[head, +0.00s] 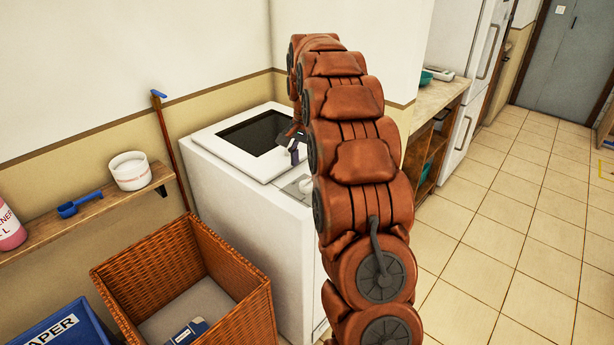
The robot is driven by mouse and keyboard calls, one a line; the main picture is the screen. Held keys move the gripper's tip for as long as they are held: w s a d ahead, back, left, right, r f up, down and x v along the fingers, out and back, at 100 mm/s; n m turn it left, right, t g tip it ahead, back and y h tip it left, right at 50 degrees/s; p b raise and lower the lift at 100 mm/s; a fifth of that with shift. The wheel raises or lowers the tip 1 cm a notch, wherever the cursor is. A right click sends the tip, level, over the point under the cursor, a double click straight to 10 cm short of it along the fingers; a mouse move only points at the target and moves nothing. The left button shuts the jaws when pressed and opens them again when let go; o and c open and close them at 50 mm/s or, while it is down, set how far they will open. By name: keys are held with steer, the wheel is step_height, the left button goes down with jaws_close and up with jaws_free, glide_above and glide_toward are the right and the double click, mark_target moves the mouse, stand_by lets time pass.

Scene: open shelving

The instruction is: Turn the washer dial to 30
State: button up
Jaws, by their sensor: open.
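The white washer (243,205) stands against the wall at the centre left, its lid with a dark window (258,132) shut on top. A small pale round part, possibly the dial (305,185), shows on the panel at the washer's front right edge, partly hidden by my brown arm. I cannot read any marks or setting on it. My gripper (294,150) is open above the right part of the washer top, behind the pale part in the picture. My arm hides part of it, and I cannot tell whether it touches anything.
A wicker basket (245,318) stands in front of the washer at left. A wall shelf (95,218) holds a white tub (130,171), a blue scoop (80,204) and a pink bottle (8,228). A wooden counter (432,100) stands beyond. The tiled floor at right is clear.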

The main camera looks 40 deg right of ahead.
mark_target(307, 185)
steer(key=shift+s+r, duration=0.1)
steer(key=shift+r, duration=2.6)
